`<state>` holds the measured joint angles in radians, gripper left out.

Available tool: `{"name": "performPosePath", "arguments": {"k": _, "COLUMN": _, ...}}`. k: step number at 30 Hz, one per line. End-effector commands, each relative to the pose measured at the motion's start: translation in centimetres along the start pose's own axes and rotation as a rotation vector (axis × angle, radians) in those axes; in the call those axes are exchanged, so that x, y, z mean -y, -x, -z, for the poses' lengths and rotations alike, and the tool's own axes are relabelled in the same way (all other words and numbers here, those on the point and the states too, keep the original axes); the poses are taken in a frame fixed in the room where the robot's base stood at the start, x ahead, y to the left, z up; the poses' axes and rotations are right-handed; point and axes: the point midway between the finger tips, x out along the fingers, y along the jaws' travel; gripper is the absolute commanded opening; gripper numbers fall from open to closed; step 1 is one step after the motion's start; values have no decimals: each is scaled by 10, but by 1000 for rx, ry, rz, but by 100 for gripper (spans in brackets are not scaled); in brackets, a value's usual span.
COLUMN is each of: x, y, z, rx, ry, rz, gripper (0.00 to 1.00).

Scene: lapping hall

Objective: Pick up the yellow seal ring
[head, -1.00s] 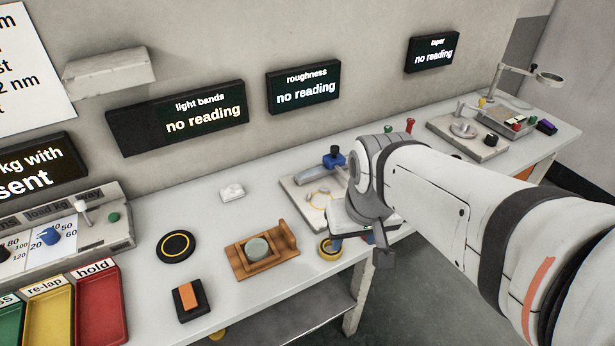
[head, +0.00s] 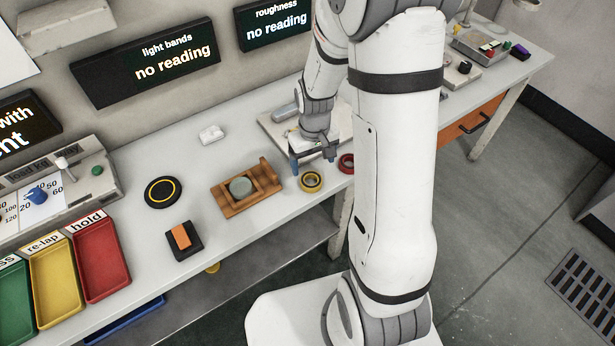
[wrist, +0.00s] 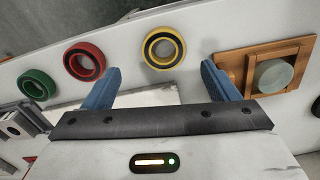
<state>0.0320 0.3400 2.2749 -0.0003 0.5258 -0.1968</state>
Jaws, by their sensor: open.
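The yellow seal ring (head: 311,181) lies on the bench near its front edge, just right of the wooden fixture. It also shows in the wrist view (wrist: 164,47), a yellow ring with a dark inner band, flat on the white top. My gripper (head: 314,163) is open and empty behind the ring in the head view. In the wrist view my blue fingers (wrist: 162,86) are spread apart, and the ring lies ahead of them, between their lines and untouched.
A red ring (wrist: 85,61) and a green ring (wrist: 37,85) lie to the left in the wrist view. The wooden fixture (head: 228,208) with a grey-green disc (head: 241,187) stands close by. A black disc (head: 163,192), an orange-topped block (head: 183,240) and coloured trays (head: 101,268) are further left.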

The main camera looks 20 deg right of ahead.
Motion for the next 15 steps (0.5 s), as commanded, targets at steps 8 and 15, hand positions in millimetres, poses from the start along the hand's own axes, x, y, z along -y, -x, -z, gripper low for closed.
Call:
{"name": "performPosePath", "arguments": {"k": 8, "x": 2, "y": -28, "z": -2, "rx": 6, "ry": -1, "rz": 1, "gripper": 81}}
{"name": "performPosePath", "arguments": {"k": 15, "x": 6, "y": -59, "z": -2, "rx": 5, "ry": -2, "rz": 1, "gripper": 81}}
